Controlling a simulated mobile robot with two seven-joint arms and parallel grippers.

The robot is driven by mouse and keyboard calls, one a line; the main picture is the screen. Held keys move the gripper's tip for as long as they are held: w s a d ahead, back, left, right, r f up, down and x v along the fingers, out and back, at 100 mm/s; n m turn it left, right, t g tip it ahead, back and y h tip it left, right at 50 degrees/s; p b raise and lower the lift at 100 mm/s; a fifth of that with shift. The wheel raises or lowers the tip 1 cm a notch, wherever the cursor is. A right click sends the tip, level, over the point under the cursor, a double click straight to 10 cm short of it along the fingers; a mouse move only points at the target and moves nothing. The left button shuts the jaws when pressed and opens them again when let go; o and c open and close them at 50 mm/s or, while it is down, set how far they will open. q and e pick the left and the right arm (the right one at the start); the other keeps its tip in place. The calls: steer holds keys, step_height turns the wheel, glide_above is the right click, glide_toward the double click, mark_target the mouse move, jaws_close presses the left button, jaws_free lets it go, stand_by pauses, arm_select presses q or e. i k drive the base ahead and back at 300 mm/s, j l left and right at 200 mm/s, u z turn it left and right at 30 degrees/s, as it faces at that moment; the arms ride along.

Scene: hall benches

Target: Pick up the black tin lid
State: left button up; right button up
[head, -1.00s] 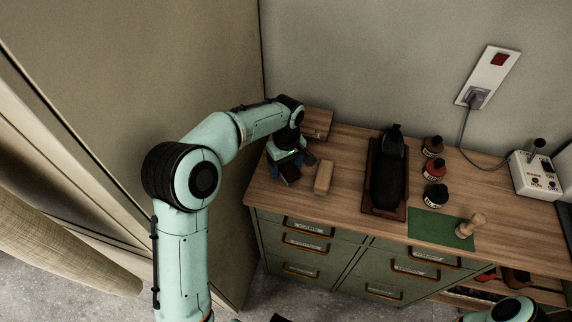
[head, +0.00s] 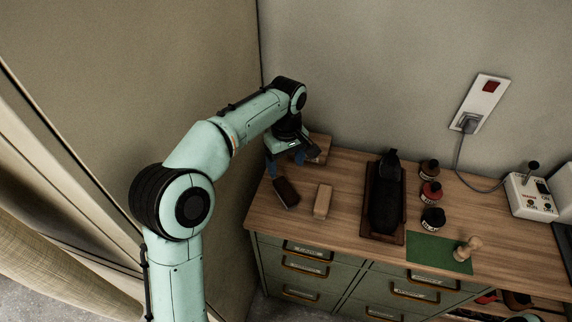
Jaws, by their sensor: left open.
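My left gripper (head: 285,165) is over the back left corner of the wooden bench top (head: 345,170), pointing down, open, with bluish fingers. It appears to be above the bench, behind a dark brush-like block (head: 286,192). I cannot make out the black tin lid for certain. A small dark shape beside the gripper, on its right, is too small to tell. The gripper and its wrist hide part of that corner. My right gripper is out of view.
A tan block (head: 323,201) lies in front of the gripper. A black shoe (head: 386,197) sits on a brown tray (head: 369,226). Several bottles, including a red one (head: 431,193), stand right of it. A green mat (head: 432,252) holds a wooden-handled tool (head: 467,248). A wall (head: 370,80) rises behind.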

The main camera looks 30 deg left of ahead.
mark_target(435, 217)
steer(key=k+l, duration=0.8)
steer(key=k, duration=0.05)
